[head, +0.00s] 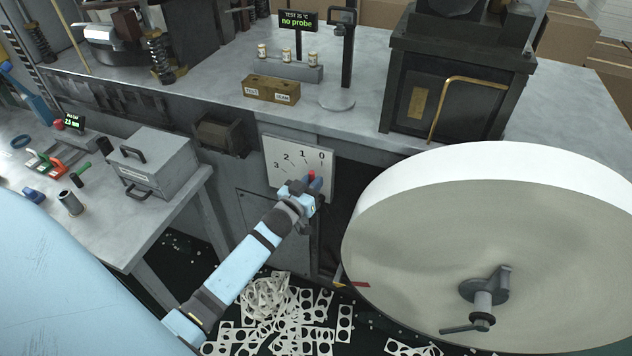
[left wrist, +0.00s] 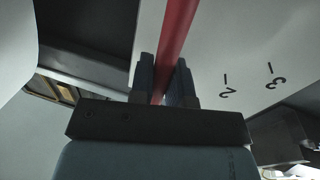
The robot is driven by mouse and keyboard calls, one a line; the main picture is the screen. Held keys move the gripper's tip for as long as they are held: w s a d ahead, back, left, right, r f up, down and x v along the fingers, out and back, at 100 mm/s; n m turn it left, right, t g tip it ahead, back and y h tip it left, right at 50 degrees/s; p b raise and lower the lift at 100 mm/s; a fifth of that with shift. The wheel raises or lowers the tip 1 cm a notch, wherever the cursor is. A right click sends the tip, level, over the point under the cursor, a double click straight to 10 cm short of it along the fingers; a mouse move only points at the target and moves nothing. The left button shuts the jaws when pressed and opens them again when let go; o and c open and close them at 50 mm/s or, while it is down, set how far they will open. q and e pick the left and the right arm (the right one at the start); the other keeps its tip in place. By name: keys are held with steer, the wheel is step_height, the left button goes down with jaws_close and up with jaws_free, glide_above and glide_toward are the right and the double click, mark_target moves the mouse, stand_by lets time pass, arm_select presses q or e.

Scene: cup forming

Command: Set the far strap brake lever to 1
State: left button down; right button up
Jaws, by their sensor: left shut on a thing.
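The strap brake plate (head: 288,158) is a white panel on the machine's front, marked 3, 2, 1, 0 from left to right. A red lever (head: 311,175) shows in front of it, low on the right, below the 0. My left gripper (head: 307,188) is at the plate and hides most of the lever. In the left wrist view the red lever (left wrist: 178,40) runs between the two fingers of my left gripper (left wrist: 165,85), which is shut on it. The plate's 2 and 3 show there at the right. My right gripper is not in view.
A large paper roll (head: 490,240) stands close to the right of the plate. A grey metal box (head: 155,165) sits on the side table at left. Punched paper scraps (head: 285,315) lie on the dark floor below my left arm.

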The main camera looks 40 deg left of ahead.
arm_select(q)
steer(key=shift+s+a+n, duration=0.1)
steer(key=shift+a+n, duration=0.45)
steer(key=shift+n, duration=0.05)
steer(key=shift+s+a+f+n+t+p, duration=0.1)
steer(key=shift+a+f+n+t+p, duration=0.1)
steer(key=shift+a+n, duration=0.2)
steer(key=shift+s+a+f+n+t+p, duration=0.1)
steer(key=shift+a+n+p, duration=0.15)
steer(key=shift+n, duration=0.25)
steer(key=c, duration=1.1)
jaws_free()
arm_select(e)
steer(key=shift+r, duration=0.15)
arm_select(q)
steer(key=s, duration=1.3)
steer(key=shift+s+d+f, duration=0.35)
steer(key=shift+s+f, duration=0.05)
